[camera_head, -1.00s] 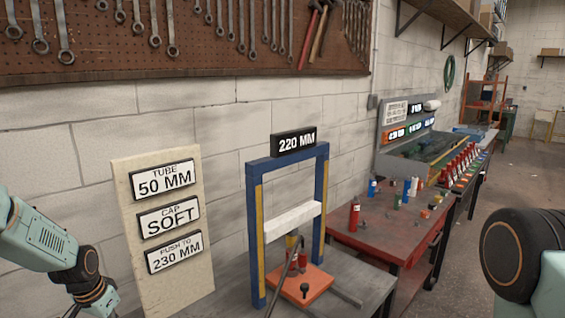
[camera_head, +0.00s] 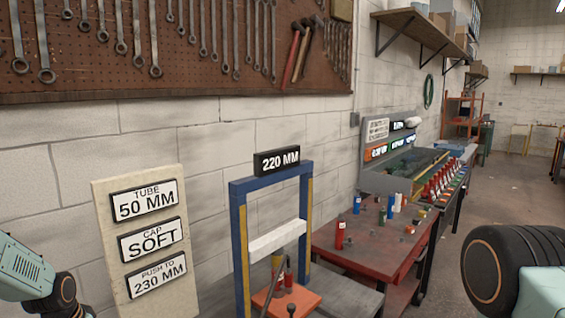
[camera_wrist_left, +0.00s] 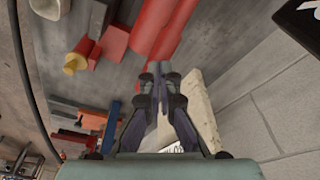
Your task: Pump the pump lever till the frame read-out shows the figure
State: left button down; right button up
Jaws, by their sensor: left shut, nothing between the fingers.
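The blue press frame (camera_head: 240,250) stands on the bench in the head view, with a white crossbar (camera_head: 278,239) across it. Its read-out (camera_head: 277,161) on top shows 220 MM. A cream board (camera_head: 105,215) to its left carries three signs: TUBE 50 MM, CAP SOFT and PUSH TO 230 MM (camera_head: 156,274). At the frame's foot is an orange block (camera_head: 300,300) with thin upright rods; I cannot tell which is the pump lever. My left gripper (camera_wrist_left: 160,75) is shut and empty in the left wrist view, near red cylinders (camera_wrist_left: 165,25). My right gripper is out of view.
A red table (camera_head: 375,250) with small bottles and parts stands right of the frame. A tool pegboard (camera_head: 180,90) hangs on the wall above. Shelves (camera_head: 425,35) are at the back right, and open floor (camera_head: 500,205) lies at the right.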

pick_arm(q)
jog(key=shift+f+b, duration=3.45)
jog(key=shift+f, duration=0.75)
notch_tip(320, 180, up, 9)
jog(key=p, duration=0.8)
jog(key=shift+f, duration=0.35)
